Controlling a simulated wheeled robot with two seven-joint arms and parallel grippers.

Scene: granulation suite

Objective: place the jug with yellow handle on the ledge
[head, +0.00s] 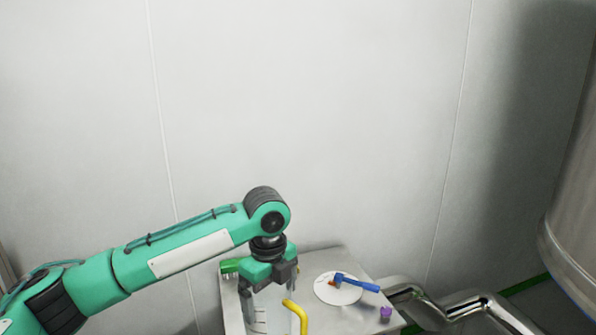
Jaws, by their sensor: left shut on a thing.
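The jug (261,319) is clear, with dark level marks on its side and a yellow handle (297,315) on its right. It shows at the bottom of the head view, and its lower part is cut off by the picture edge. My left gripper (268,283) points down over the jug's top and is shut on it. The fingertips are partly hidden, and I cannot tell whether the jug touches the surface beneath. A pale metal ledge or tabletop (345,321) lies behind and around the jug. My right gripper is not in view.
On the metal surface lie a white disc (326,294) with a blue-handled tool (358,283) across it, a small purple item (385,313) and a green item (230,266). Shiny pipes (455,305) and a large steel vessel (575,230) stand to the right. A pale wall rises behind.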

